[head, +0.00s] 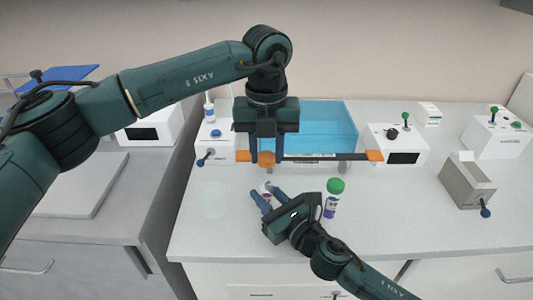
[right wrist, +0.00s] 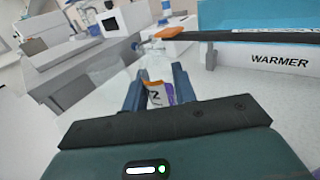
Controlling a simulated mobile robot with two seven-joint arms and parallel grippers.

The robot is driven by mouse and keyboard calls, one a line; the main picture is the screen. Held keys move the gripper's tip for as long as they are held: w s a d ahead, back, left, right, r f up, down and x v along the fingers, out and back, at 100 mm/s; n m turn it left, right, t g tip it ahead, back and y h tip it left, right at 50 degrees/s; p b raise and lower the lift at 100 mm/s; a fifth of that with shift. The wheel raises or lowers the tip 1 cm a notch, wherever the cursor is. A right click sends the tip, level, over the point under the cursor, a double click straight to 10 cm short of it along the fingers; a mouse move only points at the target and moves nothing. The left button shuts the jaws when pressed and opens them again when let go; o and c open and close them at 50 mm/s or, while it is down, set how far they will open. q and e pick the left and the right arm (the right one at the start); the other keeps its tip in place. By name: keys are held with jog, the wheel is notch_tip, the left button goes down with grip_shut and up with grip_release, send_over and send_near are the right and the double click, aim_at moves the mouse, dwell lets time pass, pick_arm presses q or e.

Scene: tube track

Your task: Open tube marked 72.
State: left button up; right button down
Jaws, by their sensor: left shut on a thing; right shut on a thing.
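A tube (head: 266,196) with a white and purple label stands between the fingers of my right gripper (head: 265,194), which is shut on it. In the right wrist view, a "2" shows on the label of this tube (right wrist: 158,94); the rest of the number is hidden. No cap shows on its clear upper part there. My left gripper (head: 266,160) points down above and behind the tube, shut on a round orange cap (head: 266,159). The cap appears apart from the tube.
A green-capped tube (head: 331,206) stands right of my right gripper. Behind are a blue bin marked WARMER (head: 320,125) and a dark bar with orange ends (head: 325,156). White boxes with levers (head: 400,145) and a grey box (head: 467,182) stand right. The left front bench is clear.

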jog(key=c, duration=1)
grip_release()
jog(key=shift+c, duration=0.2)
jog(key=shift+d, duration=0.1)
